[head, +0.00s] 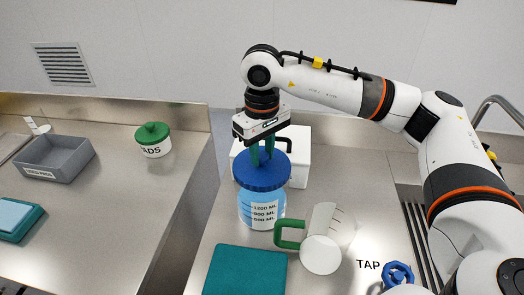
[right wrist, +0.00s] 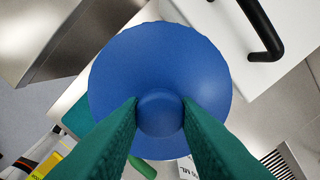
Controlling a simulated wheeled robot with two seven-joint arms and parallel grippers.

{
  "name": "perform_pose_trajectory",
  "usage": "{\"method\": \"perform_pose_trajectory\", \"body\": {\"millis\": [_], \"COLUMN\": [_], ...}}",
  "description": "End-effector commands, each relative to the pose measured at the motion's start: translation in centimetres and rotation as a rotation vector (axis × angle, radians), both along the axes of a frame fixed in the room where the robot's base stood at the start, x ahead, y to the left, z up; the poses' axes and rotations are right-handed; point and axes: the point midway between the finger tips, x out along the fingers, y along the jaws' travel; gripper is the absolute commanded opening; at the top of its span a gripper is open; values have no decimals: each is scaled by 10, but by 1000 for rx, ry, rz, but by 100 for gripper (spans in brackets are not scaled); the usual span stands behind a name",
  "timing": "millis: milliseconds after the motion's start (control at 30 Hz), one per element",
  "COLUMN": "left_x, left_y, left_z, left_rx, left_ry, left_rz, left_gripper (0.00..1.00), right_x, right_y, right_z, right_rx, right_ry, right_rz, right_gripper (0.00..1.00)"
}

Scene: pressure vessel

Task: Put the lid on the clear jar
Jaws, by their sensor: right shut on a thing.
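The clear jar (head: 262,206) stands upright on the right-hand steel counter, with volume marks on its label and a blue tint inside. The blue lid (head: 262,176) is at the top of the jar, roughly level and centred over it. Whether it is fully seated cannot be told. My right gripper (head: 262,150) points straight down and is shut on the lid's knob. In the right wrist view the lid (right wrist: 160,65) fills the middle, with the green fingers on either side of its round knob (right wrist: 160,112). The lid hides the jar's mouth. My left gripper is not in view.
A white box with a black handle (head: 299,150) stands close behind the jar. A teal mat (head: 245,272), a clear jug with a green handle (head: 320,255) and a blue tap (head: 397,274) are in front. On the left counter are a green-lidded pot (head: 154,146) and a grey tray (head: 55,160).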

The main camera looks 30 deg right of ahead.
Motion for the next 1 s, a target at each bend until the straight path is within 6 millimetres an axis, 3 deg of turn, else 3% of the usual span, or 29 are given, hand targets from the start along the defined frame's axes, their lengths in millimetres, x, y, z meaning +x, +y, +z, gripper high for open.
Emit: {"method": "perform_pose_trajectory", "body": {"millis": [1000], "left_x": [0], "left_y": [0], "left_z": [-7], "left_rx": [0], "left_ry": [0], "left_rz": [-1], "left_gripper": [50], "right_x": [0], "right_y": [0], "right_z": [0], "right_rx": [1], "right_ry": [-1], "right_rz": [0], "right_gripper": [8]}}
